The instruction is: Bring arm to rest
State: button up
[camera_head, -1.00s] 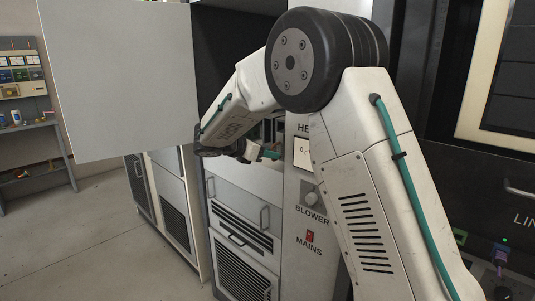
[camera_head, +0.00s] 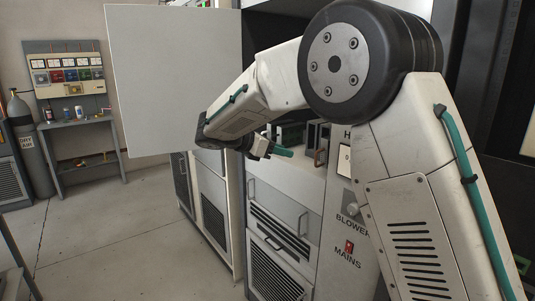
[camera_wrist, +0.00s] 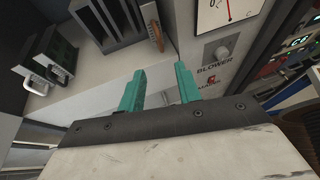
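My gripper (camera_wrist: 158,90) has two teal fingers that stand apart with nothing between them in the wrist view. In the head view my gripper (camera_head: 282,152) shows small and side-on, in front of the open compartment of a rack cabinet (camera_head: 280,184). My arm bends over from the right, and its large black joint hides part of the cabinet. In the wrist view the fingertips lie over the cabinet's pale front, apart from the modules behind it.
A pale cabinet door (camera_head: 170,80) stands open left of my arm. Modules with handles (camera_wrist: 50,65) sit in the compartment. A red MAINS switch (camera_head: 349,247) is on the panel. A workbench (camera_head: 85,123) and gas cylinder (camera_head: 32,150) stand far left. The floor at left is clear.

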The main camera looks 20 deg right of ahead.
jog(key=s+f+m+g+y, duration=0.2)
jog(key=s+f+m+y, duration=0.1)
jog(key=s+f+m, duration=0.25)
jog(key=s+d+m+y, duration=0.2)
jog(key=s+m+y, duration=0.3)
jog(key=s, duration=1.3)
jog(key=s+d+m+y, duration=0.1)
jog(key=s+m+y, duration=0.4)
jog(key=s, duration=1.4)
jog(key=shift+s+d+m+t, duration=0.3)
jog(key=shift+d+m+t, duration=0.1)
jog(key=shift+m, duration=1.95)
jog(key=shift+f, duration=0.1)
